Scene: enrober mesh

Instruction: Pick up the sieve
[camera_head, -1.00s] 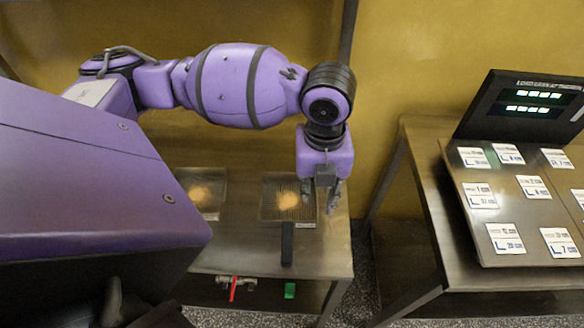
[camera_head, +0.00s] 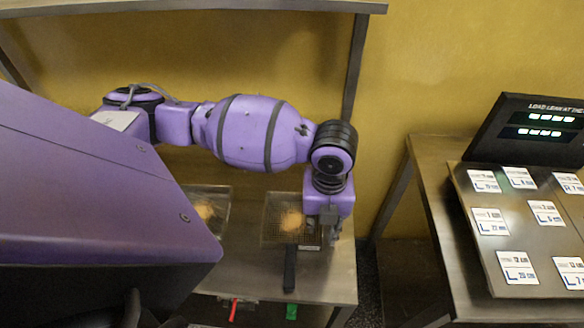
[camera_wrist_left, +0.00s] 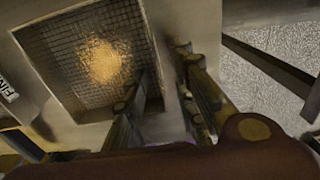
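The sieve (camera_head: 284,222), a square tray with a wire mesh floor, lies on the metal table. A golden-brown patch shows in its middle, and a black handle-like bar (camera_head: 290,268) extends from its near side. My left gripper (camera_head: 327,238) points down at the sieve's right edge. In the left wrist view the sieve (camera_wrist_left: 62,42) fills the upper left. My left gripper (camera_wrist_left: 162,68) is open there, one finger over the mesh side and the other outside the right rim. Contact with the rim cannot be told. My right gripper is not in view.
A second similar square tray (camera_head: 222,192) stands left of the sieve, partly hidden by my arm. A red handle (camera_head: 233,310) and a green piece (camera_head: 291,312) sit below the table's front edge. A separate table (camera_head: 436,205) with labelled cards and a display stands at the right.

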